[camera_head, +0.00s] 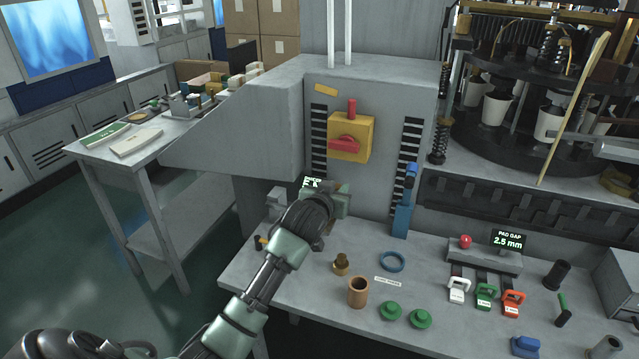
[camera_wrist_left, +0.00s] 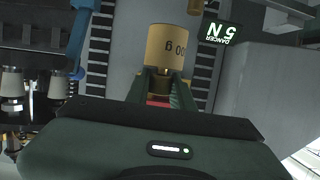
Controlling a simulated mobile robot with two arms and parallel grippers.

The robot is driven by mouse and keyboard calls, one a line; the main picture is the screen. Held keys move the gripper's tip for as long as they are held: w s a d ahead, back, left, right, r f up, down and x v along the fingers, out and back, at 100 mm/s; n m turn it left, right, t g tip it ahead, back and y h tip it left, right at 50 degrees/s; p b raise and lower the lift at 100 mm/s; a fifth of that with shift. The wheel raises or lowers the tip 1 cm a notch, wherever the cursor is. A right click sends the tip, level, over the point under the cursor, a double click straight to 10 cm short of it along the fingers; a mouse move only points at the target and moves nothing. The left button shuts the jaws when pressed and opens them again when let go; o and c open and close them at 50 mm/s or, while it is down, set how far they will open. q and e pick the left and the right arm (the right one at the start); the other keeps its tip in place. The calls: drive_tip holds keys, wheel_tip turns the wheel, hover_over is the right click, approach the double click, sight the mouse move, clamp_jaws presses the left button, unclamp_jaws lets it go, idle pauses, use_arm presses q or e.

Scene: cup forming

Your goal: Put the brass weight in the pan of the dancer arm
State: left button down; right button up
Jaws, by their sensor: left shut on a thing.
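The brass weight (camera_wrist_left: 168,45) shows in the left wrist view, with part of a dark number on its side. My left gripper (camera_wrist_left: 162,88) is shut on its narrow knob. In the head view my left gripper (camera_head: 337,202) is raised in front of the grey machine, beside the dancer display (camera_head: 312,183). My right gripper is not in view.
On the bench (camera_head: 330,325) stand a copper-coloured cup (camera_head: 358,293), a smaller brass piece (camera_head: 341,265), a blue ring (camera_head: 392,262) and green discs (camera_head: 391,310). A blue lever (camera_head: 405,205) stands right of my gripper. A yellow switch box (camera_head: 350,137) is on the machine wall above.

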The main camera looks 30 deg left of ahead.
use_arm(q)
drive_tip(key=shift+n+y, duration=0.3)
drive_tip(key=a+f, duration=0.1)
drive_tip(key=f, duration=0.1)
drive_tip(key=a+f+b, duration=0.1)
drive_tip(key=a+f, duration=0.1)
drive_tip(key=w+a+f, duration=0.1)
drive_tip(key=a+f, duration=0.1)
drive_tip(key=f, duration=0.1)
drive_tip(key=shift+f, duration=0.2)
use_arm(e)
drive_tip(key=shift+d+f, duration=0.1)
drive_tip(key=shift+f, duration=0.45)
use_arm(q)
drive_tip(key=shift+p, duration=0.3)
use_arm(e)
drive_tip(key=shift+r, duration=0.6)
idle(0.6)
use_arm(q)
drive_tip(key=shift+f+b, duration=0.85)
drive_tip(key=shift+f, duration=0.5)
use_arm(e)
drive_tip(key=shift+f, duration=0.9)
